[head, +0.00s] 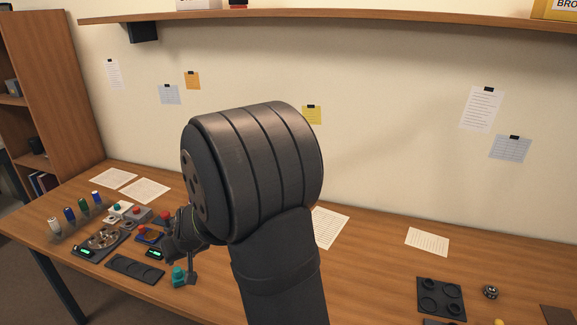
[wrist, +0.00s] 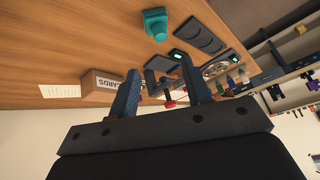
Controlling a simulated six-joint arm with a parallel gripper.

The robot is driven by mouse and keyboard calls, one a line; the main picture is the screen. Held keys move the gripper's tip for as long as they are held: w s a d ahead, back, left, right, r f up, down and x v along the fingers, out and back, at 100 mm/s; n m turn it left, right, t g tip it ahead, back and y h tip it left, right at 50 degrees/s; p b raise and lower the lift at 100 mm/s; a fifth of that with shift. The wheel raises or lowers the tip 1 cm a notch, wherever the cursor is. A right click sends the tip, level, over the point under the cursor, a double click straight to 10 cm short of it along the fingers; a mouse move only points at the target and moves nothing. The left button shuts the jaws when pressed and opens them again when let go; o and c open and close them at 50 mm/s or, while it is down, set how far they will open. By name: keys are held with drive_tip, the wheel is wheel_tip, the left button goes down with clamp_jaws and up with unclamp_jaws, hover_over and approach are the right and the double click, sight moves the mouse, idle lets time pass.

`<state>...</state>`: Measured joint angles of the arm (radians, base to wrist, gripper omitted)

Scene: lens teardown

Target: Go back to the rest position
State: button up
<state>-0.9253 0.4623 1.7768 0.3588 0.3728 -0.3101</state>
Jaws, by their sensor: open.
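My gripper (wrist: 160,66) is open in the wrist view, its two dark fingers spread apart with nothing held between them. It is tilted over the workbench (wrist: 90,35), which appears turned in that view. In the head view my large dark arm fills the middle and hides part of the bench and wall. The wrist end reaches down to the left, over the left part of the bench, and the fingers are mostly hidden there.
A teal piece (head: 180,275) stands near the wrist, also seen in the wrist view (wrist: 155,24). A dark tray with recesses (head: 135,268), a round dish of parts (head: 103,238) and several coloured bottles (head: 70,214) lie left. A black pad (head: 441,297) lies right. A shelf (head: 330,20) hangs above.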

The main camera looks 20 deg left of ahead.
sight(178, 269)
drive_tip(key=x, duration=1.1)
drive_tip(key=shift+r, duration=0.1)
